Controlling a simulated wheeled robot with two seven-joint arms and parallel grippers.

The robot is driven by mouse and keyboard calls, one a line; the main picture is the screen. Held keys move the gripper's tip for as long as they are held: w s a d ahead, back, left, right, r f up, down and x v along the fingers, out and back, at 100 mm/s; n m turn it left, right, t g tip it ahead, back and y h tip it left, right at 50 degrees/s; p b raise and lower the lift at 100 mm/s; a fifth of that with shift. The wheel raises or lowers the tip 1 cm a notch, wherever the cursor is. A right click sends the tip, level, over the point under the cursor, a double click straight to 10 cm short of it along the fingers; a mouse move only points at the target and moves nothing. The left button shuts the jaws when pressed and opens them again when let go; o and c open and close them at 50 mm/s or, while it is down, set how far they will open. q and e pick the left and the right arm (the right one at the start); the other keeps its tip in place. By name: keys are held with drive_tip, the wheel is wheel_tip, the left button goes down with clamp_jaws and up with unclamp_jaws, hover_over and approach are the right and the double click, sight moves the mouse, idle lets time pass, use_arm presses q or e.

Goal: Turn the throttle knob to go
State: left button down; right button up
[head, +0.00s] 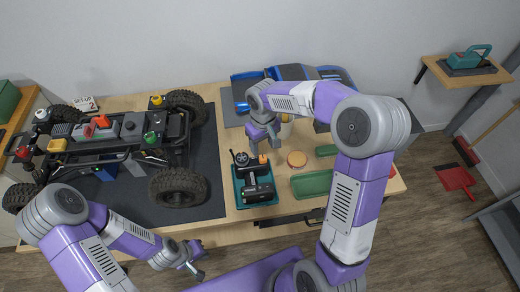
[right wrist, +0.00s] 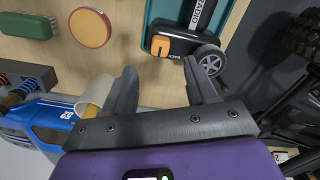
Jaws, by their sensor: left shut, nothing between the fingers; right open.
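The black controller (head: 258,190) lies in a teal tray (head: 240,200) on the table. It has an orange knob (head: 262,158) and a dark wheel (head: 241,158) at its far end. In the right wrist view the orange knob (right wrist: 160,45) sits just beyond the fingertips, beside the grey-hubbed wheel (right wrist: 210,60) and a small "BACK" label. My right gripper (head: 266,142) is open and empty above the controller's far end; in the right wrist view its fingers (right wrist: 160,78) are apart, with the knob ahead of the gap. My left gripper (head: 193,265) is shut and empty, off the table's front edge.
A large crawler chassis (head: 110,140) with big tyres stands on a dark mat at left. A blue car body (head: 290,73) lies at the back. A round orange-rimmed disc (head: 297,159) and a green tray (head: 312,184) are right of the controller.

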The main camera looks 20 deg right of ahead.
sight(263, 158)
drive_tip(key=f, duration=0.2)
drive_tip(key=f+b, duration=0.1)
drive_tip(key=f, duration=0.3)
drive_tip(key=shift+s+f, duration=0.1)
drive_tip(key=shift+s, duration=0.15)
drive_tip(key=shift+c, duration=0.3)
clamp_jaws()
